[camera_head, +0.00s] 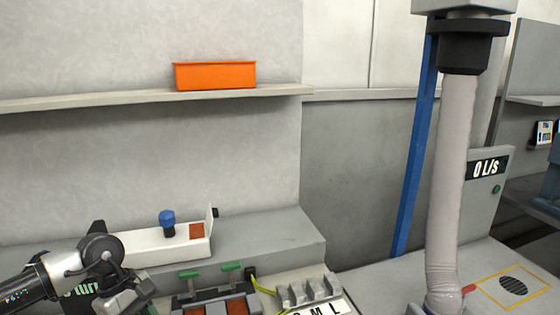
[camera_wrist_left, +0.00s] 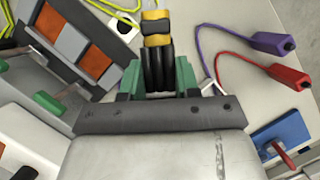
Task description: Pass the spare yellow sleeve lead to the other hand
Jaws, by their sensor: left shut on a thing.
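My left gripper (camera_wrist_left: 158,80), with green fingers, is shut on the yellow sleeve lead (camera_wrist_left: 157,41). The part that shows is black with yellow bands and points away from the wrist. In the head view my left gripper (camera_head: 128,298) is at the lower left, partly cut off by the frame's bottom edge, and the held lead cannot be made out there. My right gripper is in neither view.
A purple lead (camera_wrist_left: 268,41) and a red lead (camera_wrist_left: 289,77) lie right of the gripper. A blue block (camera_wrist_left: 285,133) is below them. A charger unit with orange panels (camera_wrist_left: 71,45) is left. An orange bin (camera_head: 215,76) sits on the shelf; a grey hose (camera_head: 454,190) stands right.

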